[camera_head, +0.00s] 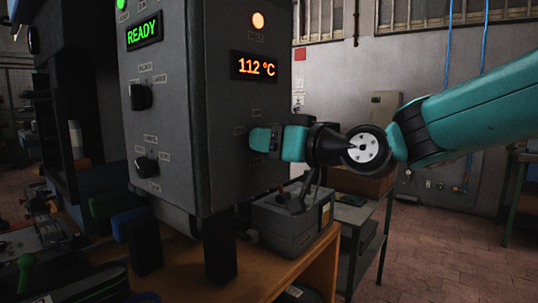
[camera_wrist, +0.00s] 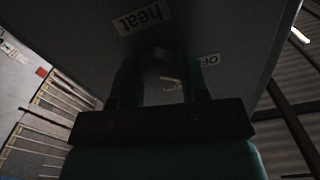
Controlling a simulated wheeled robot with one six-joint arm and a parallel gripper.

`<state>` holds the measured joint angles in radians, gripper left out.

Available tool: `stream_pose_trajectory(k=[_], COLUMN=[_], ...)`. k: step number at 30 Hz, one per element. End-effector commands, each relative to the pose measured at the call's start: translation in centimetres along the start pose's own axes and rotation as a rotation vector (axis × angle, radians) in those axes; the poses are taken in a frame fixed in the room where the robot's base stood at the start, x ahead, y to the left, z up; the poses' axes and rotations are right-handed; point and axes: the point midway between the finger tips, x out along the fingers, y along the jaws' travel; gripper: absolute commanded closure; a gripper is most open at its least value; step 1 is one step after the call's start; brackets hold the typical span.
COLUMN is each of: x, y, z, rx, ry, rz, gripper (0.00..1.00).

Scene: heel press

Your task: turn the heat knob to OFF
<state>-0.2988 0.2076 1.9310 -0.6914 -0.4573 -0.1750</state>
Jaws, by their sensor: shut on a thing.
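The grey control box (camera_head: 230,105) carries a display reading 112 °C (camera_head: 255,67) on its right face. My gripper (camera_head: 257,140) is at that face, below the display, and hides the heat knob there. In the wrist view, my two dark fingers (camera_wrist: 158,80) reach the panel and are shut on the heat knob, which is too dark to make out clearly. A "heat" label (camera_wrist: 142,20) is above the fingers, upside down. A partly covered "OFF" label (camera_wrist: 208,60) is beside the right finger. The knob's pointing direction cannot be told.
The box's left face has a green READY display (camera_head: 144,31), an upper knob (camera_head: 140,97) and a lower knob (camera_head: 146,166). An orange lamp (camera_head: 258,20) glows above the temperature display. A grey case (camera_head: 287,222) stands below my gripper. Open floor is to the right.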

Motion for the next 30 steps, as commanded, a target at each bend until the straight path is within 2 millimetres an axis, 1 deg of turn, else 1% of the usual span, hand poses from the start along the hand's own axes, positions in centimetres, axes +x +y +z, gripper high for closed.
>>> stream_pose_trajectory(k=[17, 18, 20, 21, 30], x=[0.00, 0.00, 0.00, 0.00, 0.01], y=[-0.01, -0.01, -0.01, -0.01, -0.01], z=[-0.02, -0.02, -0.02, -0.02, 0.00], rx=[-0.031, -0.031, -0.030, -0.030, -0.029], ry=[-0.001, -0.001, -0.001, -0.001, 0.000], rz=[0.000, 0.000, 0.000, 0.000, 0.000], gripper=[0.83, 0.50, 0.36, 0.34, 0.34])
